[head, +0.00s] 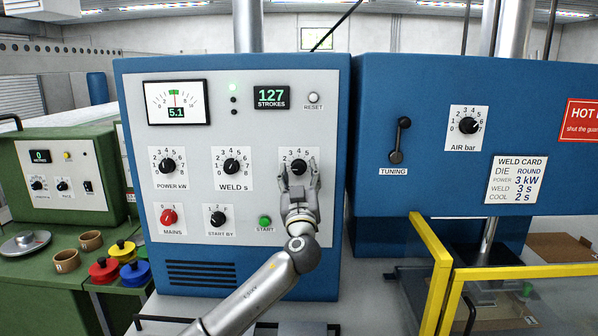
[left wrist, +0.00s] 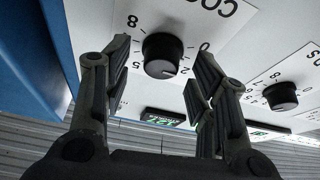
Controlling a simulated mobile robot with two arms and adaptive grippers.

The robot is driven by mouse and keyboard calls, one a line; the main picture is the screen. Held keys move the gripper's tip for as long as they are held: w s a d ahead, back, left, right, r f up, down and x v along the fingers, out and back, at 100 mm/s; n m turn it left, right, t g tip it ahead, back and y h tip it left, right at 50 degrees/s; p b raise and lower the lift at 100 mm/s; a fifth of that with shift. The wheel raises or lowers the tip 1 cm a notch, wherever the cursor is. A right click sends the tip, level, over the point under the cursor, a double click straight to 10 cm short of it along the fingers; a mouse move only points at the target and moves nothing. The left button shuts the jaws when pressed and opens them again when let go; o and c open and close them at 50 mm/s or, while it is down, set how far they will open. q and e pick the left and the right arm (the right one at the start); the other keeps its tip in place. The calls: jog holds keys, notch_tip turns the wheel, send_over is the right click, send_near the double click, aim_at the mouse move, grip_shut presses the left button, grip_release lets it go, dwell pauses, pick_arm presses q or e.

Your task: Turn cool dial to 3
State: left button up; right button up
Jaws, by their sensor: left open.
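The cool dial (head: 298,165) is a black knob on a white numbered plate at the right of the blue front panel. My left gripper (head: 299,171) is in front of it, and its fingers cover the label and part of the plate in the head view. In the left wrist view the knob (left wrist: 163,53) appears upside down between the two open fingers of my left gripper (left wrist: 161,70), with visible gaps on both sides. A white pointer mark shows on the knob, but I cannot read its setting surely. My right gripper is not in view.
The weld dial (head: 231,166) is left of the cool dial; the power dial (head: 167,167) is farther left. The green start button (head: 265,222) is below, close to my left arm. A weld card (head: 515,180) hangs at right. Yellow guard rails (head: 440,270) stand at lower right.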

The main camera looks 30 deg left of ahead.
pick_arm(q)
jog(key=shift+w+a, duration=0.1)
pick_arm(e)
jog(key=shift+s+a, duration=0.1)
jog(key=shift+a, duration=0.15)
pick_arm(q)
jog(key=c, duration=1)
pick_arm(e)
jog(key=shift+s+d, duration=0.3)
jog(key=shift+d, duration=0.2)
pick_arm(q)
jog(key=shift+f+m+b, duration=0.1)
jog(key=shift+m+b, duration=0.2)
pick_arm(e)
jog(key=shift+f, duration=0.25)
